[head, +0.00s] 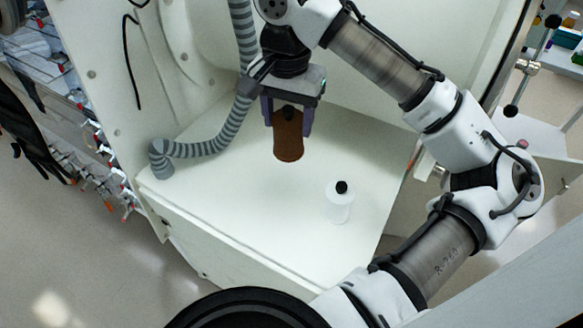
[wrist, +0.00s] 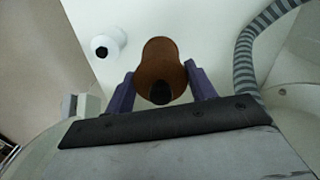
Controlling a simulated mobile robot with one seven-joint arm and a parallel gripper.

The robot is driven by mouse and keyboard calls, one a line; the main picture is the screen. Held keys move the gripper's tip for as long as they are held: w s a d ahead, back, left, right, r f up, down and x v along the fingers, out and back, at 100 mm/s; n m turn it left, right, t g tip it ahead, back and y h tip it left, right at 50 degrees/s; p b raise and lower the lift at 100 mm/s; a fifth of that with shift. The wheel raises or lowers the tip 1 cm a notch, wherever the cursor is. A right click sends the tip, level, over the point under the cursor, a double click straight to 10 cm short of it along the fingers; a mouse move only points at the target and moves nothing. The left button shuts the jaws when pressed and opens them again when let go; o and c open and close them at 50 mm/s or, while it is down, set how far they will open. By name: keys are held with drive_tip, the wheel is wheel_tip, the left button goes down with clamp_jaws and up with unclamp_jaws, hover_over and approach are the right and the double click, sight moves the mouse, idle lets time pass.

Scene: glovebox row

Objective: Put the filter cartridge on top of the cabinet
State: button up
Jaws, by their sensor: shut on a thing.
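A white cylinder with a black knob (head: 340,205) stands on the white top, right and nearer the front edge. A grey striped hose (head: 205,146) lies along the left and rises at the back. A white wall (head: 185,60) closes the back. The front left of the top is clear.

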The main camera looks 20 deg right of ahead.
wheel_tip(320, 180, down, 14)
drive_tip(key=shift+r+p, duration=0.15)
drive_tip(key=shift+p, duration=0.3)
drive_tip(key=o, duration=1)
drive_tip(key=shift+f, duration=0.2)
drive_tip(key=shift+o, duration=0.2)
wheel_tip(320, 180, up, 12)
drive_tip(key=shift+r+b, duration=0.2)
drive_tip(key=shift+b, duration=0.15)
